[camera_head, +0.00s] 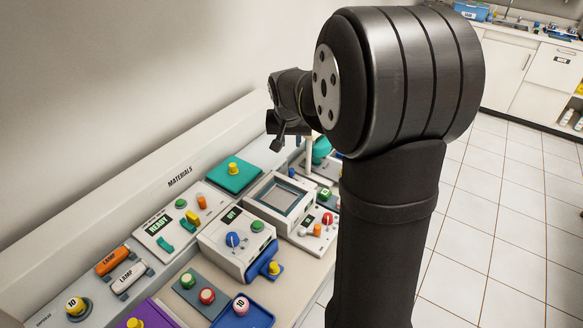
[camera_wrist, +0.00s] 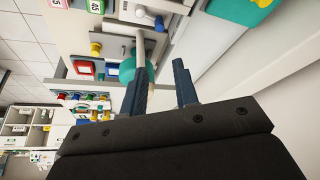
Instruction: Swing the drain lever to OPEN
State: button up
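My gripper (camera_wrist: 162,66) is open in the wrist view, its two dark fingers apart with nothing seen between them. A pale upright rod (camera_wrist: 141,46) shows right at the left fingertip, with a teal rounded part (camera_wrist: 127,69) beside it; I cannot tell whether the finger touches the rod. No OPEN marking is readable, so I cannot tell if this rod is the drain lever. In the head view my gripper (camera_head: 279,137) is above the far end of the bench, where a teal rounded part (camera_head: 321,150) is partly hidden behind my arm.
A white unit with a blue knob (camera_head: 232,239) and a grey framed tray (camera_head: 283,199) stand near the bench middle. A READY panel (camera_head: 159,225), lamp cylinders (camera_head: 112,261) and a teal pad (camera_head: 233,175) lie along the wall side. The tiled floor (camera_head: 480,250) at right is clear.

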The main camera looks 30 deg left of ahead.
aim_at(292, 169)
jog(key=x, duration=1.7)
jog(key=shift+f, duration=0.15)
grip_shut()
